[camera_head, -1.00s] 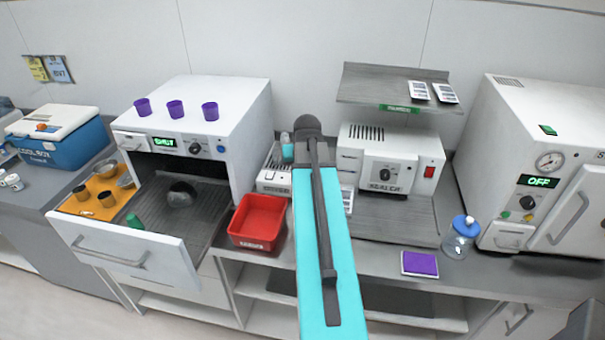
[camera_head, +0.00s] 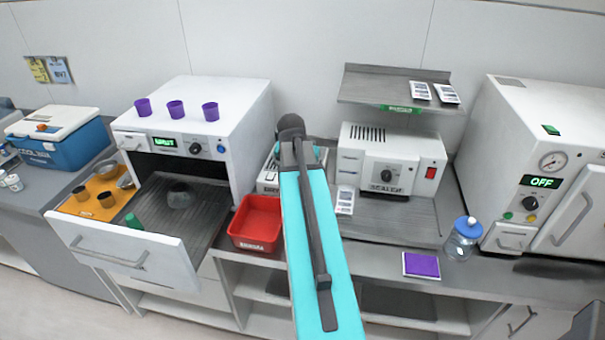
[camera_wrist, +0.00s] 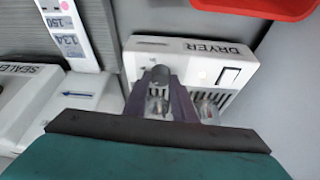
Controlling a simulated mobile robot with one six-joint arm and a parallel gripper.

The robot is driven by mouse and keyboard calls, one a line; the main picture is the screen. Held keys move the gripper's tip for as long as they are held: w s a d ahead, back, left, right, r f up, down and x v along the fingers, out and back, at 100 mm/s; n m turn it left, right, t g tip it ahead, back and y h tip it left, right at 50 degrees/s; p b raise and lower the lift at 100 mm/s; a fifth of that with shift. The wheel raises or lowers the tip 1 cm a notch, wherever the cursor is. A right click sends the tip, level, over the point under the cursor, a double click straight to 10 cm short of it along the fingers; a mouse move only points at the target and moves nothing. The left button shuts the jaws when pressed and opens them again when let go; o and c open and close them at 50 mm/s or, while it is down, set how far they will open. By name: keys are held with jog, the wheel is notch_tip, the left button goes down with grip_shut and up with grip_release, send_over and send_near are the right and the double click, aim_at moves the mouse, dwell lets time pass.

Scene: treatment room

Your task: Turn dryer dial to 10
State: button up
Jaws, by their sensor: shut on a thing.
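The white dryer (camera_wrist: 143,62) fills the middle of the wrist view, its DRYER label along the edge of its face. Its grey dial (camera_wrist: 161,74) sits between the fingertips of my gripper (camera_wrist: 172,88), which is shut on it. The dial's pointer and scale cannot be read from here. In the head view the dryer (camera_head: 268,182) stands behind the red bin, largely hidden by my teal arm. The dial and fingertips are hidden there.
A red bin (camera_head: 257,222) stands left of my arm. The sealer (camera_head: 388,172) stands on the right with a pouch strip (camera_head: 345,201) beside it. An open drawer (camera_head: 125,250) juts out on the left. A blue-lidded jar (camera_head: 462,238) stands on the right.

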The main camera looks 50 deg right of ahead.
jog(key=shift+w+a, duration=0.1)
jog(key=shift+a, duration=0.05)
jog(key=o, duration=1)
jog(key=shift+r, duration=0.15)
jog(key=shift+b+v, duration=1.55)
jog(key=shift+v, duration=5.25)
